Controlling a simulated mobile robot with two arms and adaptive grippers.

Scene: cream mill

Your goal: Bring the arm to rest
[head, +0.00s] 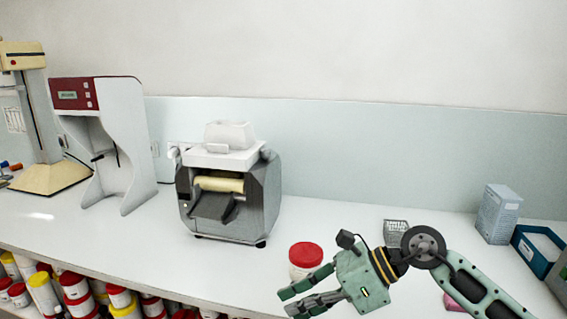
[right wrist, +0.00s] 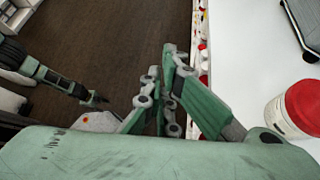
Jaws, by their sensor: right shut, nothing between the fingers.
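My right gripper (head: 287,302) reaches in from the right in the head view, over the front edge of the white bench. Its green fingers are shut with nothing between them. In the right wrist view its fingers (right wrist: 168,95) lie close together, over the bench edge and the floor. A red-lidded white jar (head: 305,258) stands on the bench just behind the fingers, apart from them; it also shows in the right wrist view (right wrist: 290,110). My left arm (right wrist: 75,88) shows small at the left of the right wrist view; its finger state is unclear.
A grey mill (head: 262,195) with a cream roller stands mid-bench. A red-topped white device (head: 125,150) and a beige stand (head: 50,175) are at left. A grey box (head: 497,213) and blue tray (head: 530,258) are at right. Several jars (head: 75,287) sit below the bench edge.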

